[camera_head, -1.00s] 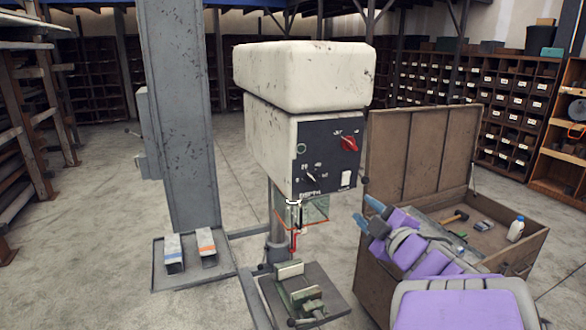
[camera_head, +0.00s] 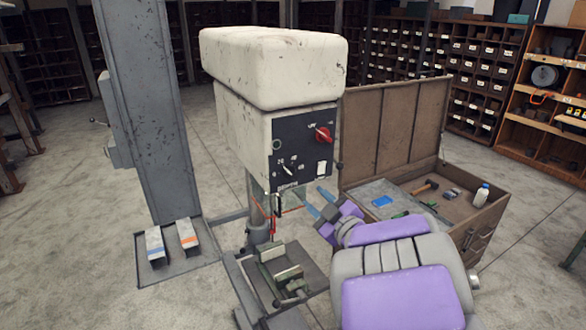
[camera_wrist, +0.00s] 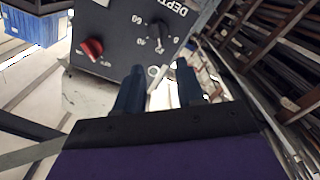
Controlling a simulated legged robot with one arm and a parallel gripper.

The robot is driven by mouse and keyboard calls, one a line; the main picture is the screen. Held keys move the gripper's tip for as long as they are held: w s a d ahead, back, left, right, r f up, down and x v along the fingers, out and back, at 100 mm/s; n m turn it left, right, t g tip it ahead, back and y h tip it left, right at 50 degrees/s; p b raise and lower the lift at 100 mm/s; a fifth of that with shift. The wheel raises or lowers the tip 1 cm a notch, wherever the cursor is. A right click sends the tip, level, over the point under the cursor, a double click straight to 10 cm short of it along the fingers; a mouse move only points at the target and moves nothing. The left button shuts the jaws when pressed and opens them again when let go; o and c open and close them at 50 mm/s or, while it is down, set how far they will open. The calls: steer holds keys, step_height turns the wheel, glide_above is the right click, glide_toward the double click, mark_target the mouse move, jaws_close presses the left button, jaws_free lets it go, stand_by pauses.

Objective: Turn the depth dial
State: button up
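The depth dial (camera_head: 288,169) is a small pointer knob with numbers around it, low on the left of the drill press's dark control panel (camera_head: 300,143). In the wrist view the dial (camera_wrist: 160,36) appears upside down, ahead of the fingers, with 60, 40 and 20 readable and the word DEPTH at the top edge. My gripper (camera_head: 318,201) has blue fingers spread apart, to the lower right of the panel. In the wrist view my gripper (camera_wrist: 160,84) is open and empty, and the dial is beyond its tips, apparently untouched.
A red knob (camera_head: 323,134) and white switch (camera_head: 321,167) share the panel. Below are a clear guard (camera_head: 291,201) and a vise (camera_head: 284,268). A grey column (camera_head: 146,110) stands left. An open wooden chest (camera_head: 395,132) with tools stands behind my arm.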

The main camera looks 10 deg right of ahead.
mark_target(292, 175)
steer(key=x, duration=1.2)
steer(key=shift+w+f, duration=0.1)
steer(key=shift+w, duration=0.05)
steer(key=shift+d, duration=0.1)
jaws_close()
